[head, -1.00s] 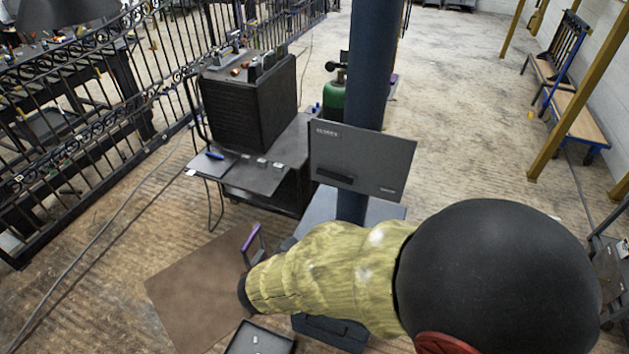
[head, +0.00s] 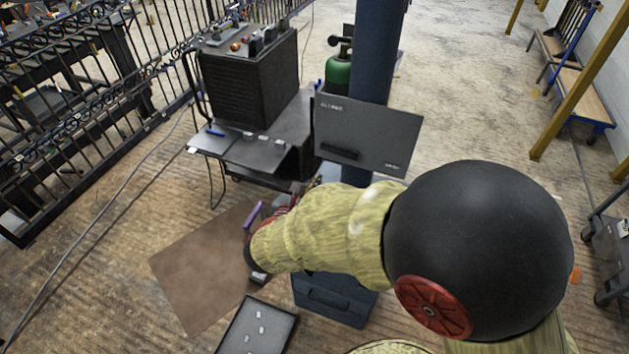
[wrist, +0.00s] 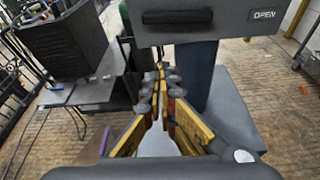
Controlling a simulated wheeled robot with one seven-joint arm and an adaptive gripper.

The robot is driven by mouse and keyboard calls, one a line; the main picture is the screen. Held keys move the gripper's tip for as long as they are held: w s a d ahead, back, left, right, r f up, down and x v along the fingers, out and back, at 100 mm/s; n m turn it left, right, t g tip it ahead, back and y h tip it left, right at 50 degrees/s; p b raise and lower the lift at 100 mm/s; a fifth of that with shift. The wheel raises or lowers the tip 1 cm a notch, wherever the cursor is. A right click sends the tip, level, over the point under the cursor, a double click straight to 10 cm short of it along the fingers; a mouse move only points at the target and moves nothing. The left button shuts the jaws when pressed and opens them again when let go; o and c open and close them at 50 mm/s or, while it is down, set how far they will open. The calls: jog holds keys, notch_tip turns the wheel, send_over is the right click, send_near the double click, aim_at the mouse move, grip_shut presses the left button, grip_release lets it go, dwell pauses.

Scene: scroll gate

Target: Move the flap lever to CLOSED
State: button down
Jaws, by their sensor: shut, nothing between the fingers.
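A dark grey panel (head: 385,130) stands in front of the blue column, with small lettering at its upper left, probably CLOSED, and at its lower right. In the wrist view the lower part of the panel (wrist: 225,30) shows, with the word OPEN at its right. A black bar, seemingly the flap lever (head: 340,152), lies along the panel's lower left; it also shows in the wrist view (wrist: 177,16). My gripper (wrist: 161,74) is shut and empty, its tips below the bar in the picture, apparently apart from it. In the head view my arm mostly hides the gripper.
A cart with a dark ribbed block (head: 248,90) stands left of the panel. A grey ledge (wrist: 230,110) lies below the panel at the right. A tray (head: 258,328) and a brown mat (head: 195,265) are low in front. A green cylinder (head: 338,75) stands behind.

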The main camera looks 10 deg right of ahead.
aim_at(339, 152)
jog(key=b+x, duration=0.2)
jog(key=x, duration=0.6)
jog(key=shift+s+d+r, duration=0.1)
jog(key=shift+r, duration=0.9)
jog(key=shift+s+r, duration=0.15)
jog(key=shift+r, duration=0.85)
